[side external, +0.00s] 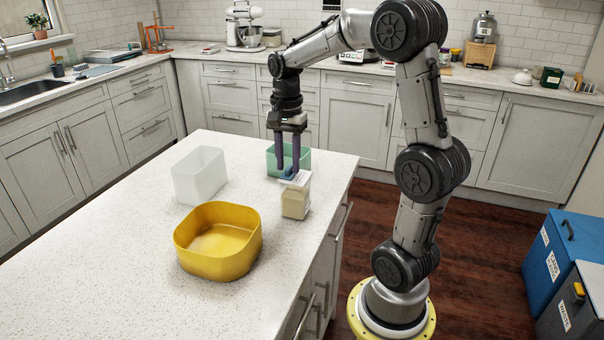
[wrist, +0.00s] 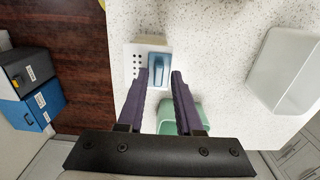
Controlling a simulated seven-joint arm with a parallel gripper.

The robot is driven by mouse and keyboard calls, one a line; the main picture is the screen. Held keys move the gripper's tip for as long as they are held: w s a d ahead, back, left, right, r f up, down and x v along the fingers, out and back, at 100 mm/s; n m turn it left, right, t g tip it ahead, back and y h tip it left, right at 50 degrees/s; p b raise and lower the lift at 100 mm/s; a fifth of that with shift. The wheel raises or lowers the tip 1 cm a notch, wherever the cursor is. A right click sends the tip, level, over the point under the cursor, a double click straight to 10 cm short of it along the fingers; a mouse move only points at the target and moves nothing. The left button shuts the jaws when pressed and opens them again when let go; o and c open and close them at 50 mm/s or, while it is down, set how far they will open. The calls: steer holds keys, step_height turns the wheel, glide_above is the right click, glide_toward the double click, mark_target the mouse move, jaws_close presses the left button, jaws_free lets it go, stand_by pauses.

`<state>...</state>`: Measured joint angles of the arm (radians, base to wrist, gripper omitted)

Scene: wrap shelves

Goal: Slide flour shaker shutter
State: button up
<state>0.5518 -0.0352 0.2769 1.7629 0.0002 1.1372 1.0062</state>
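The flour shaker (side external: 296,200) stands upright on the white speckled counter, a pale box with cream contents. In the wrist view its top (wrist: 135,62) shows a panel with several small holes. A blue shutter (wrist: 159,71) with a raised tab lies on that top; it also shows in the side view (side external: 290,182). My gripper (side external: 288,176) points down over the shaker, its two purple fingers apart.
A green bin (side external: 305,160) stands just behind the shaker, close to my fingers. A white bin (side external: 199,176) and a yellow tub (side external: 219,243) stand to the left. The counter (side external: 120,260) is clear at the front left; its edge runs close right of the shaker.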

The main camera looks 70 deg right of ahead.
mark_target(288, 167)
steer(key=shift+r, duration=0.1)
steer(key=shift+r, duration=3.45)
steer(key=shift+w+a+r, duration=0.1)
steer(key=shift+w+a, duration=0.05)
steer(key=shift+a, duration=0.15)
steer(key=s+a+r+n+t, duration=0.1)
steer(key=s+a+r+n, duration=0.15)
steer(key=a, duration=0.35)
steer(key=s+a+r+n+t, duration=0.1)
steer(key=s+a+n+t, duration=0.15)
steer(key=a, duration=0.25)
steer(key=s+a+f+n+t, duration=0.2)
steer(key=s+a+f+n, duration=0.4)
steer(key=n, duration=0.6)
steer(key=shift+s+a+f+n, duration=0.15)
steer(key=shift+s+f+n, duration=0.25)
steer(key=shift+s+f, duration=0.5)
